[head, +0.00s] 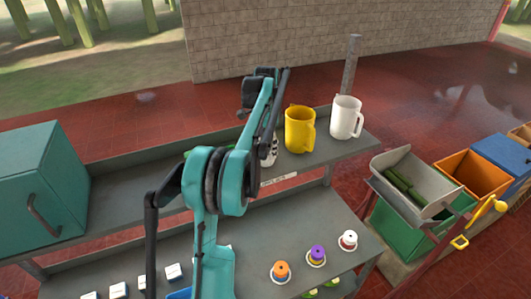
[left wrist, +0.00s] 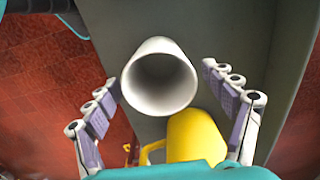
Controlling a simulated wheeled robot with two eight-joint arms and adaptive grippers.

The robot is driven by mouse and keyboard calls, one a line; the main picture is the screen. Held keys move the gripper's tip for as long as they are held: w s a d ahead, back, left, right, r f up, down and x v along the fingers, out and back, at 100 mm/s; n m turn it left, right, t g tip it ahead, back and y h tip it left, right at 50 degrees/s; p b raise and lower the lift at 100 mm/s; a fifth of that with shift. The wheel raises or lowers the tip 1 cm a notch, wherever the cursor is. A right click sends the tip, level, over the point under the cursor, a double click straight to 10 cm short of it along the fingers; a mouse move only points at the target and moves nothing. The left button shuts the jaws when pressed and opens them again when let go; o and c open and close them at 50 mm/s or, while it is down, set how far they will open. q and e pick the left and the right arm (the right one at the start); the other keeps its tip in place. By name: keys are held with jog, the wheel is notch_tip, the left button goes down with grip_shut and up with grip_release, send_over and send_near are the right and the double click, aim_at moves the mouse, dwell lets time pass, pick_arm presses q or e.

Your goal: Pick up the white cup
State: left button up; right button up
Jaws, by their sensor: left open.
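In the left wrist view a white cup (left wrist: 160,78) with a round open mouth lies between the spread fingers of my left gripper (left wrist: 170,95). Clear gaps show on both sides, and no handle shows on it there. A yellow mug (left wrist: 195,138) is just below it in that view. In the head view my left gripper (head: 269,152) is mostly hidden behind my teal arm, left of the yellow mug (head: 300,130). A white mug with a handle (head: 346,118) stands upright right of the yellow one; I cannot tell whether it is the cup between my fingers.
The mugs stand on a raised grey shelf (head: 345,148). Below, a lower grey counter (head: 320,222) holds several colored knob-like items. A teal box (head: 40,185) is at the left. Bins, including an orange one (head: 470,172), stand at the right.

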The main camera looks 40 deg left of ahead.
aim_at(265, 154)
pick_arm(q)
jog(key=shift+s+a+f+p, duration=0.1)
jog(key=shift+f+p, duration=0.1)
jog(key=shift+f, duration=0.75)
jog(key=shift+s+f+p, duration=0.1)
jog(key=shift+f+p, duration=0.05)
jog(key=shift+f, duration=0.75)
jog(key=c, duration=1.2)
jog(key=shift+r, duration=0.1)
